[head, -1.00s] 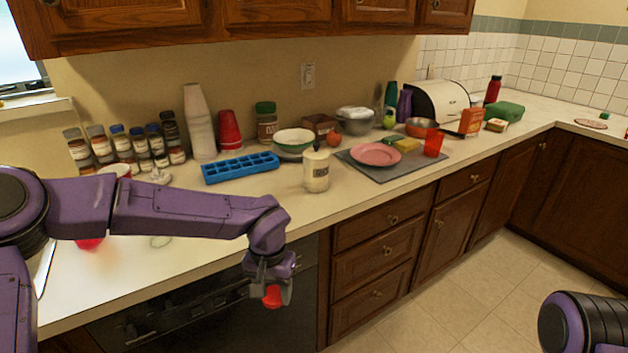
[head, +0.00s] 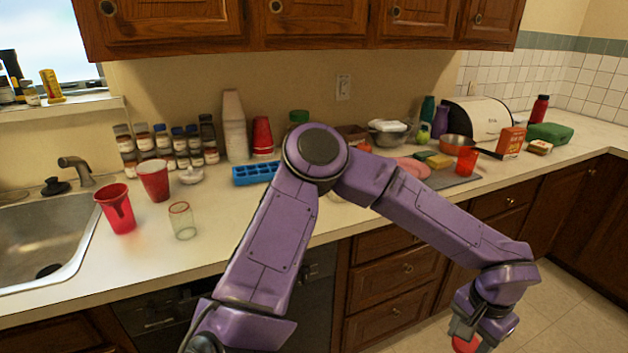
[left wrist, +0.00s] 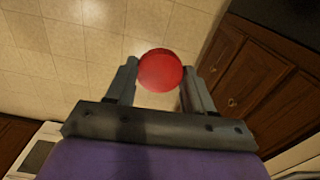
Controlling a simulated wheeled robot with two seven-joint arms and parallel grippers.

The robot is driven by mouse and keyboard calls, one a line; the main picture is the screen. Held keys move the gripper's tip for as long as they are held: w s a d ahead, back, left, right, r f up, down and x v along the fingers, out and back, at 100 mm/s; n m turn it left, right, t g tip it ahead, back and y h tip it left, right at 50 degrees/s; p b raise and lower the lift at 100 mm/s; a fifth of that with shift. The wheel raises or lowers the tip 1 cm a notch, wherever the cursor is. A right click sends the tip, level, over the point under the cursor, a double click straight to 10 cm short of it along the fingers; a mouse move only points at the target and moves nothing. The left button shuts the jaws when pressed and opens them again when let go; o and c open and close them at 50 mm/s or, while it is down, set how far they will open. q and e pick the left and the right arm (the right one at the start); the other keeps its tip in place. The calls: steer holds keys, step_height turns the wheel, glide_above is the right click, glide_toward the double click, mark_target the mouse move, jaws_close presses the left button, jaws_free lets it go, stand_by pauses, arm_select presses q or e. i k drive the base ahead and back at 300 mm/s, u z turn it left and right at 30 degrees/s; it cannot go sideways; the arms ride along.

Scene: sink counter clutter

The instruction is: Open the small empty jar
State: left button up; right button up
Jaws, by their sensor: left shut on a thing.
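A small clear glass jar (head: 182,222) stands upright on the counter in the head view, right of the red cups. Its top looks open, with a reddish rim, and I see nothing in it. My left gripper (head: 474,335) is low at the right, in front of the counter and over the floor, well away from the jar. It is shut on a round red lid (head: 464,345). The red lid (left wrist: 160,70) also shows between the two fingers of the left gripper (left wrist: 160,82) in the left wrist view. My right gripper is not in view.
Two red cups (head: 118,210) stand between the jar and the sink (head: 40,245). Spice jars (head: 165,150), stacked cups (head: 235,125) and a blue ice tray (head: 252,174) line the back. My left arm hides the middle of the counter. Counter around the jar is clear.

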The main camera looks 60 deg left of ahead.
mark_target(182, 217)
steer(key=i, duration=1.3)
steer(key=u, duration=1.8)
